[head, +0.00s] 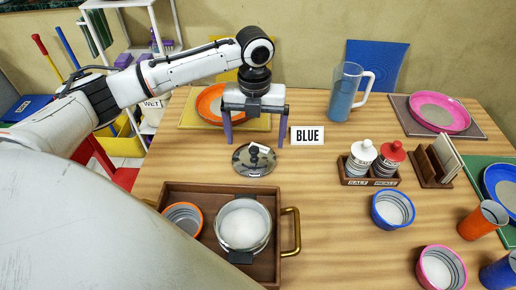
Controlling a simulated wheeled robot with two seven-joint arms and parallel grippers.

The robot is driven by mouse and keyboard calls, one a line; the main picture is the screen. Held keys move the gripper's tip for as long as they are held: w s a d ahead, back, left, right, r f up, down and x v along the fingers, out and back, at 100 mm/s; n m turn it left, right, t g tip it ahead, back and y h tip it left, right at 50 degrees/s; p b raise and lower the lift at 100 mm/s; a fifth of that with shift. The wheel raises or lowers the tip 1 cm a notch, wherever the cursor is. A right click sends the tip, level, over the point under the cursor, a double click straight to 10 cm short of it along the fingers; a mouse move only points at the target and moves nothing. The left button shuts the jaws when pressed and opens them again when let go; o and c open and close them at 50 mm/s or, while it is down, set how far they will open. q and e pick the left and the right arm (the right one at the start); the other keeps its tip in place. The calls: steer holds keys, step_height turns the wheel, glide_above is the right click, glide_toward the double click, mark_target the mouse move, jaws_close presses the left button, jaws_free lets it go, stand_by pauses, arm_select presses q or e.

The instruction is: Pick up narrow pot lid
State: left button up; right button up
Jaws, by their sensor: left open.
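The pot lid (254,160) is a dark, shiny round disc with a black knob in its middle. It lies on the wooden table (330,215) behind the tray. My left gripper (255,140) is open above and just behind the lid, its two purple fingers pointing down and spread apart. It is empty and does not appear to touch the lid. My right gripper is not in view.
A brown tray (172,190) with brass handles holds a silver pot (243,224) and an orange-rimmed bowl (184,217). A "BLUE" sign (307,136) stands right of the gripper. An orange plate (209,101) lies behind. A blue pitcher (343,94) and shakers (363,154) stand rightward.

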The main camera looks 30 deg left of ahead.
mark_target(254, 149)
arm_select(q)
steer(key=f, duration=0.4)
steer(key=a+f, duration=0.1)
steer(key=f, duration=0.1)
steer(key=shift+w+f, duration=0.25)
steer(key=shift+f, duration=0.05)
steer(key=shift+c, duration=0.2)
